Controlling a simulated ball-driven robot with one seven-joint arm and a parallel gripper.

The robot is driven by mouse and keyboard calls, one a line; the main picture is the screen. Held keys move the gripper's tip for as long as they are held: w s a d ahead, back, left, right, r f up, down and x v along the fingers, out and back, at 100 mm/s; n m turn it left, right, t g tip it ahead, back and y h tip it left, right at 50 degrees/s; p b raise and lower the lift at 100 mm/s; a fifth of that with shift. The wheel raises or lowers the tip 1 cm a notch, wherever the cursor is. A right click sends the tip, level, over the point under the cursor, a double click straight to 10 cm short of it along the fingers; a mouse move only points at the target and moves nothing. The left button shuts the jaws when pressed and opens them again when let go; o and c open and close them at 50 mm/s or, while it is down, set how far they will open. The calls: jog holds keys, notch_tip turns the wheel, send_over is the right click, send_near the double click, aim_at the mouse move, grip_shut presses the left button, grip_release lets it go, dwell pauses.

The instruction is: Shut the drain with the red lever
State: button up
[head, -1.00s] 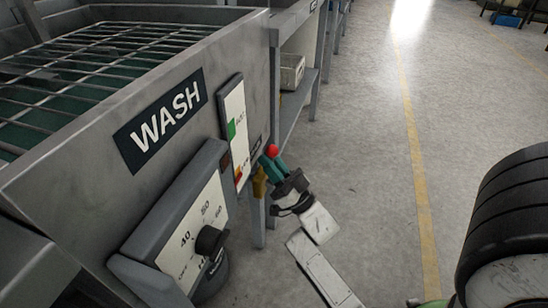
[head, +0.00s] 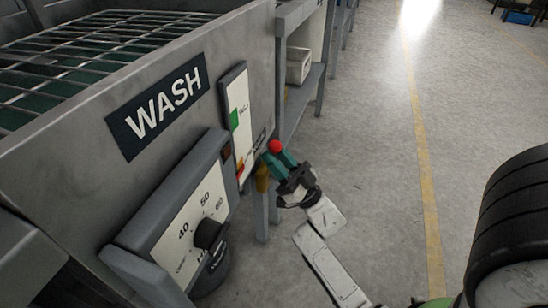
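The red ball knob (head: 276,147) of the lever sits at the right corner of the wash tank, low on its front. A brass-coloured valve part (head: 262,180) shows just below and left of it. My gripper (head: 279,158), with teal fingers, is right at the knob, one finger to each side of its lower part. The fingers hide the lever's shaft. I cannot tell whether they press on the knob or stand apart from it.
The grey tank (head: 60,185) bears a WASH sign (head: 155,113), a level gauge (head: 238,120) and a dial panel (head: 185,220) with a black knob. A shelf with a pale box (head: 299,65) stands behind. The floor to the right is open.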

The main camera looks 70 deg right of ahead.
jog(key=shift+o, duration=1)
jog(key=shift+w, duration=0.1)
jog(key=shift+a+f, duration=0.1)
jog(key=shift+f, duration=0.1)
jog(key=p+v, duration=0.1)
jog(key=v, duration=0.9)
jog(key=shift+s, duration=0.3)
jog(key=shift+f, duration=0.15)
